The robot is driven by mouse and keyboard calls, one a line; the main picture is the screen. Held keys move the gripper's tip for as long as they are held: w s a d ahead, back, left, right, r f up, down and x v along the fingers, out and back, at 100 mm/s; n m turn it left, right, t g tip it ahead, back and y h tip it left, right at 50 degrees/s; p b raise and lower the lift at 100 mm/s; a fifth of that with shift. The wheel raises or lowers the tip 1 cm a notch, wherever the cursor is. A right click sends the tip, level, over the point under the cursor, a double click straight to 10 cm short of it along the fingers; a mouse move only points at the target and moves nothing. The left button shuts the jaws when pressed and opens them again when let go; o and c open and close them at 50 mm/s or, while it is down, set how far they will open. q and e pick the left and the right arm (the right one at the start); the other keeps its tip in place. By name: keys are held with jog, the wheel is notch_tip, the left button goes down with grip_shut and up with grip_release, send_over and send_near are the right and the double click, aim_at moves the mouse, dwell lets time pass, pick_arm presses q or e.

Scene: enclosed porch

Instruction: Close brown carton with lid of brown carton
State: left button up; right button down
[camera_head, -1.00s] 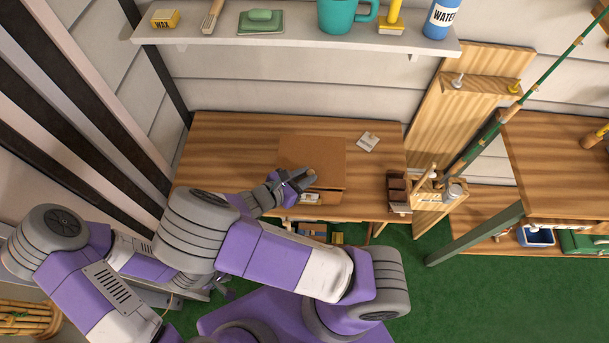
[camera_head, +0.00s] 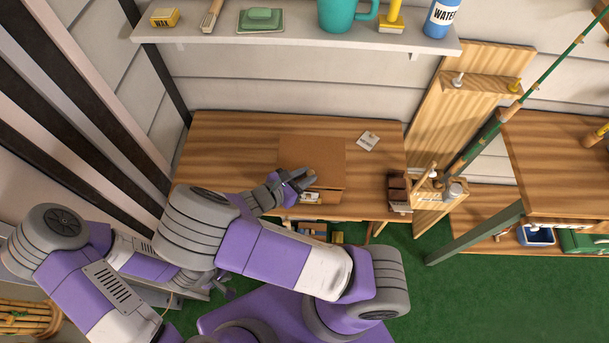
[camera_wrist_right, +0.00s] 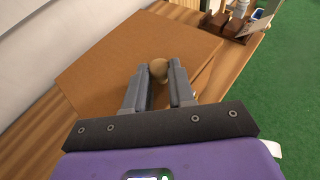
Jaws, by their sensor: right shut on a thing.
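The lid of the brown carton (camera_head: 312,155) is a flat brown panel on the wooden table. It shows as a wide brown surface in the right wrist view (camera_wrist_right: 140,50). The brown carton (camera_head: 329,196) shows only as a narrow front strip under the lid's near edge, with a pale label. Whether the lid is fully seated I cannot tell. My right gripper (camera_head: 308,177) is at the lid's near part. In the wrist view its fingers (camera_wrist_right: 158,80) are shut on a round tan knob on the lid. My left gripper (camera_head: 222,286) is low beside my base, its jaws unclear.
A small white tag (camera_head: 368,141) lies right of the lid. A brown block holder (camera_head: 399,192) and a wooden caddy (camera_head: 437,190) stand at the table's right end. A shelf (camera_head: 290,40) with several items hangs above. The table's left part is clear.

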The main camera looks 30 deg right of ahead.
jog(key=shift+f+b, duration=0.7)
jog(key=shift+f, duration=0.35)
jog(key=c, duration=0.9)
grip_release()
jog(key=shift+o, duration=0.4)
jog(key=o, duration=0.6)
jog(key=a+r+p, duration=0.2)
jog(key=s+a+r+p, duration=0.1)
jog(key=a+r+p, duration=0.1)
jog(key=shift+a, duration=0.3)
